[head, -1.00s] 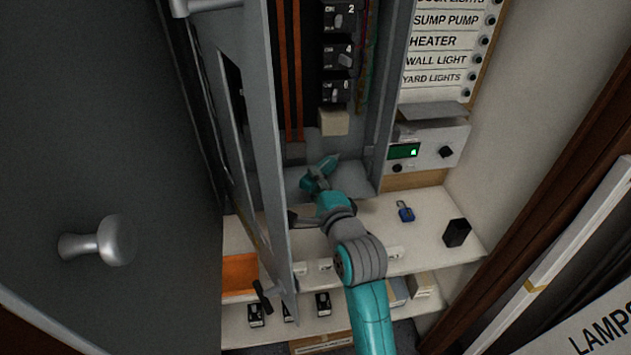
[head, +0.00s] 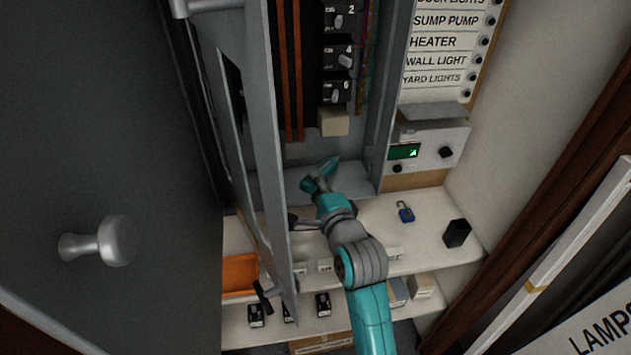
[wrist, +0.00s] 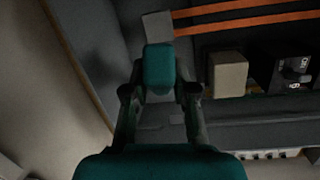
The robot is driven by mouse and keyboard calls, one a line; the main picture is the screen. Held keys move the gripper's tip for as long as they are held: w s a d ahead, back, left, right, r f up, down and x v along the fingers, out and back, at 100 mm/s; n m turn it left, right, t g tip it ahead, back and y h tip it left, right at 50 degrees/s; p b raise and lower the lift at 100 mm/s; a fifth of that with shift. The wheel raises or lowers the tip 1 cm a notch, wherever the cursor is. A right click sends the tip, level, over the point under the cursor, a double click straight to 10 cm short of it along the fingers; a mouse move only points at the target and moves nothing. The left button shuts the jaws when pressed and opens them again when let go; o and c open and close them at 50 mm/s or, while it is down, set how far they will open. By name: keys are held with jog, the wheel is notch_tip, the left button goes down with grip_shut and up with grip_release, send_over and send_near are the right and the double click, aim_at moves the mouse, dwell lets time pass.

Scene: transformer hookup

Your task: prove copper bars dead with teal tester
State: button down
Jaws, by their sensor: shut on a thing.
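My gripper (wrist: 158,92) is shut on the teal tester (wrist: 159,68), which sticks out ahead between the fingers in the wrist view. Two copper bars (head: 291,75) run upright inside the cabinet, above and to the left of the tester. In the wrist view the bars (wrist: 245,13) run across the top, and a grey block sits at their near end. The tester looks apart from the bars. Its tip is hard to make out.
The cabinet door (head: 268,150) stands open close to the left of my arm. Breakers (head: 337,60) and a beige block (head: 334,122) are right of the bars. A blue padlock (head: 405,212) and a black cup (head: 457,233) are on the white shelf. An orange tray (head: 240,274) is at left.

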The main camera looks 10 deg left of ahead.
jog(key=shift+s+a+f+v, duration=0.1)
jog(key=shift+a+v, duration=0.05)
jog(key=shift+v, duration=0.9)
jog(key=shift+s+a+f+v, duration=0.1)
jog(key=shift+a+v, duration=0.05)
jog(key=shift+v, duration=0.9)
jog(key=shift+s+a+f+v, duration=0.1)
jog(key=shift+a+v, duration=0.1)
jog(key=shift+v, duration=0.85)
jog(key=shift+d+r, duration=0.1)
